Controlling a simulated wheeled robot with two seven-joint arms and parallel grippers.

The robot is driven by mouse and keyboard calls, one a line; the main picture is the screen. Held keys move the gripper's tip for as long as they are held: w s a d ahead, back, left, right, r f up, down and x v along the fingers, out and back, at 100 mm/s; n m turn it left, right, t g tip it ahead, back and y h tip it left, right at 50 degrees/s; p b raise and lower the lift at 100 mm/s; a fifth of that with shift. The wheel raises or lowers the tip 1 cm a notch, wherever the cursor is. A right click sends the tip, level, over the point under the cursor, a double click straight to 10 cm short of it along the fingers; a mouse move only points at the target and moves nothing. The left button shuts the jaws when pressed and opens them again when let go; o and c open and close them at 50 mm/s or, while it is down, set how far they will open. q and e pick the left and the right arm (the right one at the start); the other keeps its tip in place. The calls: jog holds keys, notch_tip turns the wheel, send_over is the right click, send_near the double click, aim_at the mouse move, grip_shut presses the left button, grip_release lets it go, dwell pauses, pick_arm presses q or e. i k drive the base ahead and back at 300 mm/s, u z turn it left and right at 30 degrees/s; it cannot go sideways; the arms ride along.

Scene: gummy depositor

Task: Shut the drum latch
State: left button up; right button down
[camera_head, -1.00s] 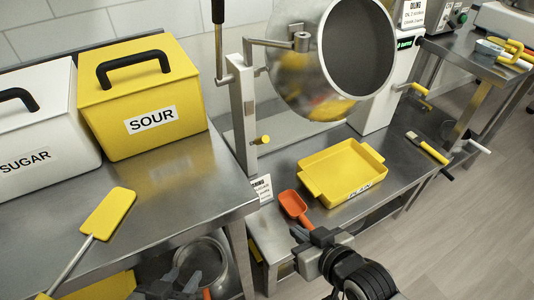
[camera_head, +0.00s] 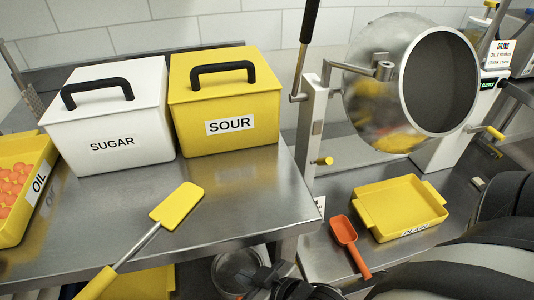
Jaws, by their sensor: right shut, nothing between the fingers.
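The drum (camera_head: 400,88) is a round polished metal pan, its dark open mouth facing right and toward me. A metal bracket (camera_head: 383,66) joins it to an upright post (camera_head: 312,125). A tall lever with a black grip (camera_head: 310,22) stands by the post's top. I cannot tell which part is the latch. My right gripper (camera_head: 264,277) is at the bottom edge, well below the drum and knob, shut and empty, touching neither. My left gripper is not in view.
A yellow tray (camera_head: 405,207) and an orange scoop (camera_head: 343,232) lie on the lower bench. The white sugar box (camera_head: 110,120), yellow sour box (camera_head: 228,110) and yellow spatula (camera_head: 176,205) are on the left table. My right arm covers the lower right.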

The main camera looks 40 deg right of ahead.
aim_at(328, 161)
jog(key=u, duration=0.1)
jog(key=k, duration=0.45)
jog(key=z, duration=1.05)
jog(key=i, duration=0.5)
jog(key=z, duration=0.1)
